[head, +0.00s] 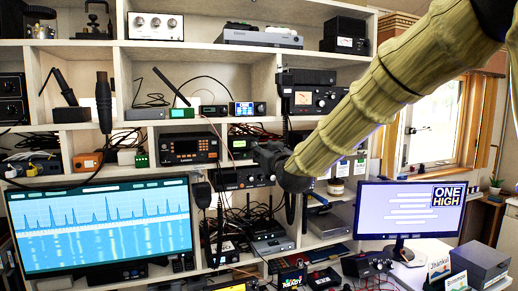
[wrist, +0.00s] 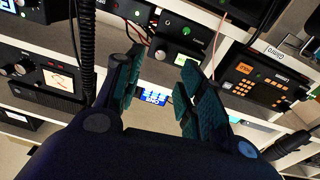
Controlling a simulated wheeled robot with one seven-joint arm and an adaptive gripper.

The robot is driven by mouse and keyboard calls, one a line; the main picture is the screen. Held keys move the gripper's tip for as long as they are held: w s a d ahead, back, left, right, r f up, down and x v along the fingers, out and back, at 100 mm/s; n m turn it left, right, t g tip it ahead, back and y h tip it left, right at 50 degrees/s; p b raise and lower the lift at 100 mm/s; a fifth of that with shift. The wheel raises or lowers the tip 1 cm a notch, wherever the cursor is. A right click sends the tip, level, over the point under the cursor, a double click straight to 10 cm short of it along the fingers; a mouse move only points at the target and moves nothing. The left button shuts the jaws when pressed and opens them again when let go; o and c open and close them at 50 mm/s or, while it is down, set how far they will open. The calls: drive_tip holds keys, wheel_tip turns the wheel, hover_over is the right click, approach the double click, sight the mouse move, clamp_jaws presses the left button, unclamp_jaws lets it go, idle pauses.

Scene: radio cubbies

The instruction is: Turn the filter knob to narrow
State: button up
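My gripper (head: 265,152) is at the middle of the shelf wall in the head view, in front of the radio cubbies. In the wrist view its fingers (wrist: 160,78) are spread with a clear gap and nothing between them. No filter label is readable, so I cannot tell which knob is the filter knob.
A small blue display (wrist: 155,99) shows beyond the fingers. A meter unit (head: 306,97) with a coiled cord stands near my arm. Cables hang around the lower cubbies. Two monitors, left (head: 100,225) and right (head: 410,212), flank the shelf.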

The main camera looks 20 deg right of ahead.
drive_tip(key=s, duration=0.4)
drive_tip(key=shift+s+f, duration=0.15)
drive_tip(key=shift+s, duration=0.15)
